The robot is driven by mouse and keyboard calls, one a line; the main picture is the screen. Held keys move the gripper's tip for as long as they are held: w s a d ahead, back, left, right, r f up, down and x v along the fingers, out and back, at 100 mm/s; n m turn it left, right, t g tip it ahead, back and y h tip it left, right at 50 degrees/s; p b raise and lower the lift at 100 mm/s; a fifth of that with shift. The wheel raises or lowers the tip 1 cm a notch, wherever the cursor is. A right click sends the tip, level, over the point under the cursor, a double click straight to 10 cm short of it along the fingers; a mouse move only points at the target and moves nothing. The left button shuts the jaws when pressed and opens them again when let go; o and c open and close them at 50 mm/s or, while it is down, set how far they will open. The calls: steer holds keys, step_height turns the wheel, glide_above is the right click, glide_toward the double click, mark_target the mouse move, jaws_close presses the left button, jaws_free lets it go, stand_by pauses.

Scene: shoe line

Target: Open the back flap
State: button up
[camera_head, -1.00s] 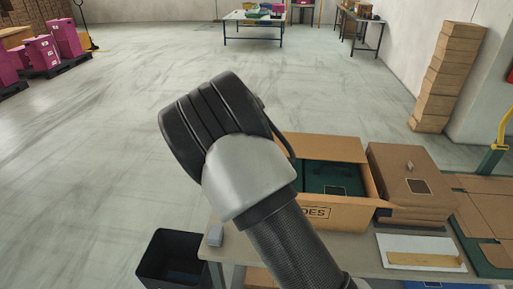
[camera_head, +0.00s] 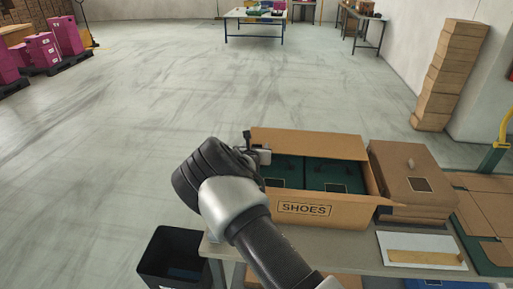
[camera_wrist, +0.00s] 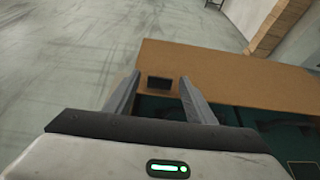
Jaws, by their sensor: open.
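The open brown cardboard box marked SHOES (camera_head: 345,213) stands on the table, with dark green boxes (camera_head: 322,174) inside. Its back flap (camera_head: 315,143) stands raised along the far edge, and also shows as a broad brown panel in the wrist view (camera_wrist: 235,80). My gripper (camera_head: 256,146) is at the left end of this flap, by the box's back left corner. In the wrist view my fingers (camera_wrist: 160,79) are spread apart, with the flap and a small dark patch showing between them. I cannot tell whether they touch the flap.
Stacked brown flat boxes (camera_head: 408,175) stand close to the right of the box. A white sheet with a brown strip (camera_head: 425,259) lies in front of them. A black bin (camera_head: 165,240) stands on the floor at left.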

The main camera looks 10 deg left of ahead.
steer(key=shift+w, duration=0.15)
steer(key=shift+c, duration=0.4)
jaws_close()
steer(key=shift+r, duration=0.1)
